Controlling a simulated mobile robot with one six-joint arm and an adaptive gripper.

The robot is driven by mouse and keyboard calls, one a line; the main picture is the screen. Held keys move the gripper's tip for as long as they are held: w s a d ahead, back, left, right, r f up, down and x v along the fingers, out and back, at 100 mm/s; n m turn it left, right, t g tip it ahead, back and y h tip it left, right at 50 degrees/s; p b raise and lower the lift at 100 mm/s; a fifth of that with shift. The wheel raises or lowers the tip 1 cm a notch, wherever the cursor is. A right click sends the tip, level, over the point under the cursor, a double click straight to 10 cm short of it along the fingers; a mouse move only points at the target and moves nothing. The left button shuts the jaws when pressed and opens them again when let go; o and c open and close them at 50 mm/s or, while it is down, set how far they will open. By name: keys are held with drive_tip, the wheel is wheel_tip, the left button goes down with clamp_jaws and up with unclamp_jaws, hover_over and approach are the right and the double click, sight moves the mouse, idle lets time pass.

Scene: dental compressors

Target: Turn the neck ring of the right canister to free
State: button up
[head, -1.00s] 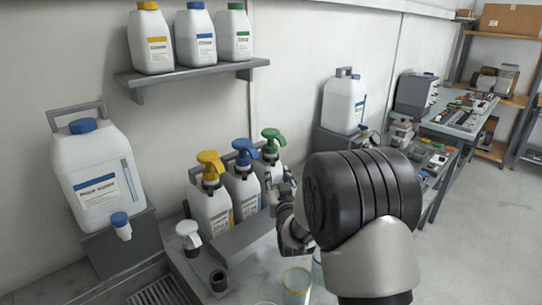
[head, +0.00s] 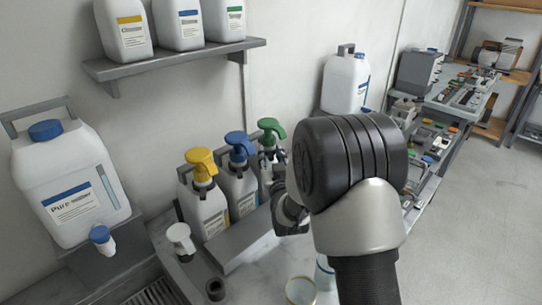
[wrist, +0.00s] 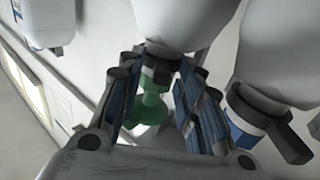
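The right canister (head: 252,187) is white with a green pump head (head: 271,130). It stands at the right end of a row beside the blue-pump canister (head: 240,186) and yellow-pump canister (head: 204,210). In the head view my arm covers much of it and most of my gripper. In the wrist view the white body is at the top, and my gripper (wrist: 160,68) has one finger on each side of its dark neck ring (wrist: 160,66). The green pump shows between the fingers. The fingers look open, with narrow gaps beside the neck; contact is unclear.
A grey shelf (head: 175,58) with white bottles hangs above the row. A large pure-water jug (head: 70,185) stands left. Open cups (head: 300,291) stand in front.

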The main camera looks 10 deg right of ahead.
sight(275, 147)
clamp_jaws()
